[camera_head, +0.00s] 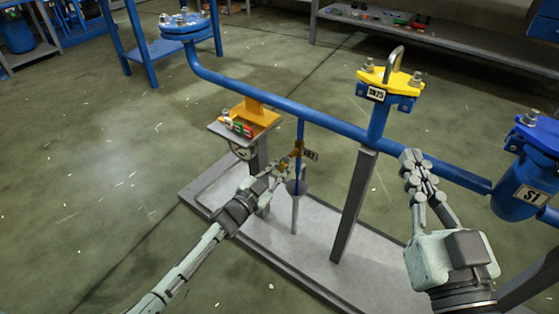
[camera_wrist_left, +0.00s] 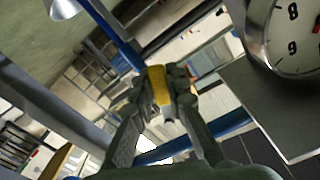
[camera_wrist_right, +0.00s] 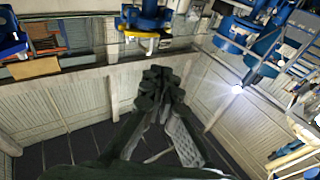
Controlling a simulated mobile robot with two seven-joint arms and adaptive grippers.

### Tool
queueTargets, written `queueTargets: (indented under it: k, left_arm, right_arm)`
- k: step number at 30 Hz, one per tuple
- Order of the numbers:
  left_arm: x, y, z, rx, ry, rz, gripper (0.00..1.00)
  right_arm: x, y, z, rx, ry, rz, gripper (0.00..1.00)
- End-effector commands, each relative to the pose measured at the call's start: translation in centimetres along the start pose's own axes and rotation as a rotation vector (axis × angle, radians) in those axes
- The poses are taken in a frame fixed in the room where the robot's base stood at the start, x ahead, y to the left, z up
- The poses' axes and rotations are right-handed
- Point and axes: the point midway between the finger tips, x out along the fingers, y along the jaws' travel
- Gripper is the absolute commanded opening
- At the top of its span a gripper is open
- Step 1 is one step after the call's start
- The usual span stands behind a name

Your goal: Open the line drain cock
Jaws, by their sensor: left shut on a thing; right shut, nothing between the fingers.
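The line drain cock (camera_head: 298,149) sits on a thin blue pipe that drops from the long blue line, beside a small dark tag (camera_head: 311,155). Its yellow lever (camera_wrist_left: 159,86) shows between my left fingertips in the left wrist view. My left gripper (camera_head: 287,167) is shut on this lever and partly hides the cock. My right gripper (camera_head: 416,162) is shut and empty, in the air right of the yellow-topped DN25 fitting (camera_head: 388,78). Its closed fingers also show in the right wrist view (camera_wrist_right: 160,88).
A grey post (camera_head: 353,205) rises between my grippers. An orange bracket with a shelf and gauge (camera_head: 240,146) is close to my left gripper. A blue vessel marked S1 (camera_head: 520,190) stands at right.

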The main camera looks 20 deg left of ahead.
Motion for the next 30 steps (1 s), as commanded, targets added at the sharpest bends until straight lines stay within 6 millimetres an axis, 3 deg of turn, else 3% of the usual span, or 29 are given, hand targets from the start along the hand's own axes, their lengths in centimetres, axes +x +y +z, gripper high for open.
queueTargets:
  k: [9,24,25,30]
  left_arm:
    - [-0.1,0.6,0.1,-0.106,-0.002,0.001,0.00]
    - [-0.1,0.7,0.1,-0.122,-0.002,0.001,0.00]
    - [-0.1,0.7,0.1,-0.122,-0.002,0.001,0.16]
    - [-0.2,0.7,0.2,-0.122,-0.003,0.001,0.36]
  right_arm:
    - [-0.3,1.3,3.0,-0.026,-0.149,0.024,0.00]
    - [-0.4,1.5,3.5,-0.029,-0.172,0.028,0.00]
    - [-0.4,1.5,3.5,-0.029,-0.172,0.028,0.00]
    - [-0.4,1.5,3.5,-0.029,-0.171,0.027,0.00]
